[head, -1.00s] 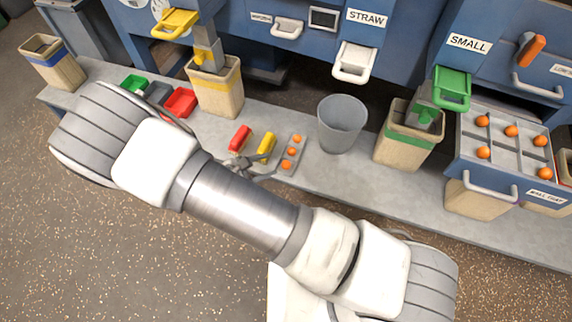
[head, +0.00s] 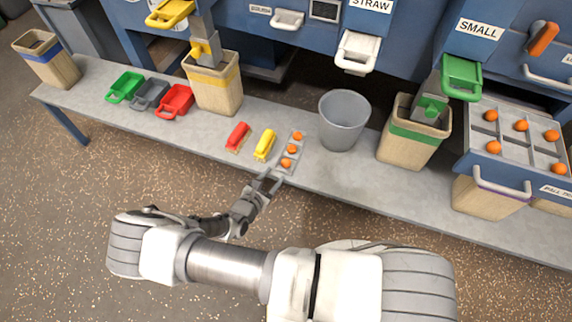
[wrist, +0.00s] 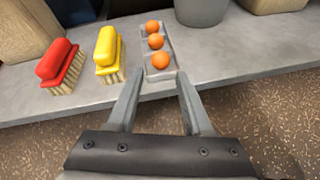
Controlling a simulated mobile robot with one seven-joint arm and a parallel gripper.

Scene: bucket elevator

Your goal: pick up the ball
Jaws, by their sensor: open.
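Several orange balls are in view. Three sit in a row in a narrow grey tray (wrist: 168,84) on the bench: a near ball (wrist: 161,60), a middle ball (wrist: 155,41) and a far ball (wrist: 152,26) in the wrist view. In the head view the near ball (head: 286,163) lies just beyond my gripper (head: 270,181). In the wrist view my gripper (wrist: 158,92) is open and empty, its fingers pointing at the tray's near end. Other orange balls (head: 521,125) sit in a divided drawer at the right.
A red brush (head: 238,137) and a yellow brush (head: 265,145) lie left of the tray. A grey bucket (head: 343,120) stands to its right. Green, grey and red scoops (head: 174,100) and several bins line the bench (head: 320,175).

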